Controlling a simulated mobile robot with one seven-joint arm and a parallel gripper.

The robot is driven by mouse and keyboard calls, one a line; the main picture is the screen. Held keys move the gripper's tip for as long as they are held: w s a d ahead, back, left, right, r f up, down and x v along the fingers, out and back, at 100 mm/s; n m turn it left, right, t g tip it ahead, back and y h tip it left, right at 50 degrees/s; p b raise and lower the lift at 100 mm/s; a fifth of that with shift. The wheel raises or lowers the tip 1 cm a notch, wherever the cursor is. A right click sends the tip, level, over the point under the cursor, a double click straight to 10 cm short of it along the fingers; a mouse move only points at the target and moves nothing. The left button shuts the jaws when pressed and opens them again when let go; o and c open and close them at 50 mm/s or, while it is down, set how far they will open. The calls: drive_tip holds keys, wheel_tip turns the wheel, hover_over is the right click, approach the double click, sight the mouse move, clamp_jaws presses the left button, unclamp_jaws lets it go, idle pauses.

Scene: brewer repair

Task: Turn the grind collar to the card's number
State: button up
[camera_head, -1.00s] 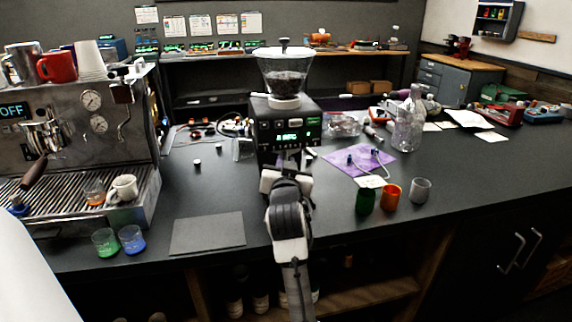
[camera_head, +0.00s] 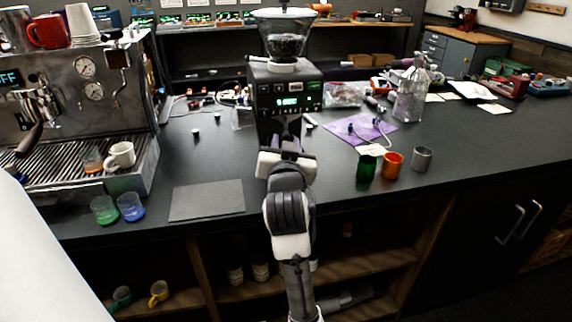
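The black grinder (camera_head: 286,99) stands on the counter in the middle of the view, with a lit green display on its front. Its clear hopper (camera_head: 284,38) holds dark beans. A pale ring (camera_head: 283,66) sits between hopper and body; I cannot make out any numbers on it. A small pale card (camera_head: 371,149) lies on the counter to the right of the grinder, its writing too small to read. My gripper (camera_head: 286,156) is in front of the grinder's lower half, below the ring. My own wrist and arm hide its fingers, so its opening and any contact are unclear.
An espresso machine (camera_head: 75,95) stands at the left, with a dark mat (camera_head: 207,200) to its right. Green (camera_head: 366,168), orange (camera_head: 391,165) and grey (camera_head: 421,159) cups stand at the right. A glass bottle (camera_head: 410,100) and purple cloth (camera_head: 362,131) are behind them.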

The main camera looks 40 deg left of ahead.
drive_tip(key=b+v, duration=0.1)
drive_tip(key=v, duration=0.5)
drive_tip(key=shift+s, duration=0.25)
drive_tip(key=shift+d, duration=0.1)
